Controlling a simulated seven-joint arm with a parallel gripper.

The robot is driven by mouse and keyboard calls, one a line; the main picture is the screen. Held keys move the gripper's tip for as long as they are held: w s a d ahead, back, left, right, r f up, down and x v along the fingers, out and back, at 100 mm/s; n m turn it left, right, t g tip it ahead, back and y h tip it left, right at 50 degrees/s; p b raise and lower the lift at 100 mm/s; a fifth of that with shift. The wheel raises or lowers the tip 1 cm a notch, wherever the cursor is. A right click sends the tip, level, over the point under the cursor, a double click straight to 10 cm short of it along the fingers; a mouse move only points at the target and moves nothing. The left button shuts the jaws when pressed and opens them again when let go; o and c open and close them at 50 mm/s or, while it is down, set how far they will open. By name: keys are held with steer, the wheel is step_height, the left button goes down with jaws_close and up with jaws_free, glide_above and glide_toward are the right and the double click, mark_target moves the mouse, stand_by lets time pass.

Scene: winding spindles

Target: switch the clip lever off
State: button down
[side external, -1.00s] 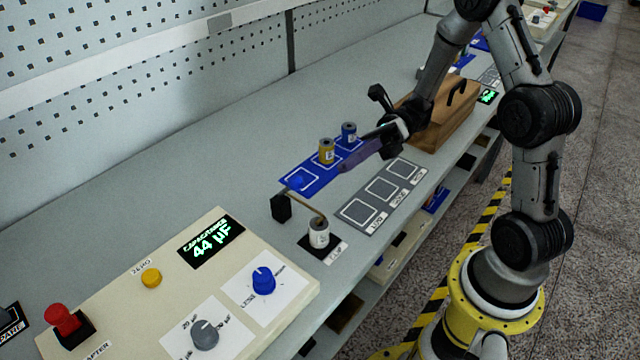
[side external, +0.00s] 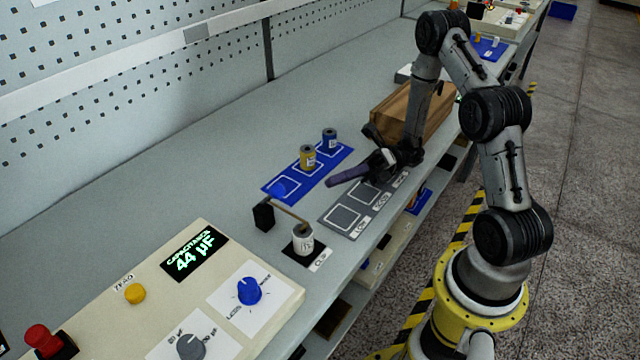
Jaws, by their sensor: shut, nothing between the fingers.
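The clip lever (side external: 290,213) is a thin brown arm running from a black block (side external: 263,216) to the top of a white-grey spindle (side external: 303,240). The spindle stands upright on a black pad beside the CLIP label (side external: 320,260). The lever's end lies at the spindle's top; whether it touches cannot be told. My gripper (side external: 332,182) has purple-grey fingers, shut and empty. It hovers above the grey tray, to the upper right of the lever and apart from it.
A blue mat (side external: 268,188) holds a yellow spindle (side external: 307,158) and a blue spindle (side external: 330,139). A grey labelled tray (side external: 328,222) lies below my gripper. A brown box (side external: 388,108) stands behind. The cream panel (side external: 215,235) with knobs reads 44 µF.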

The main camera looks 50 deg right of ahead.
steer(key=x, duration=0.9)
steer(key=shift+w+a+r+m, duration=0.1)
steer(key=shift+m, duration=0.2)
steer(key=shift+w+r+m+h, duration=0.15)
steer(key=shift+m+h, duration=0.15)
steer(key=shift+m, duration=0.2)
steer(key=shift+r+m, duration=0.1)
steer(key=shift+m, duration=0.3)
steer(key=w+r+m+h, duration=0.3)
steer(key=w+m, duration=0.5)
steer(key=w, duration=0.1)
steer(key=shift+w+m, duration=0.2)
steer(key=shift+m, duration=0.1)
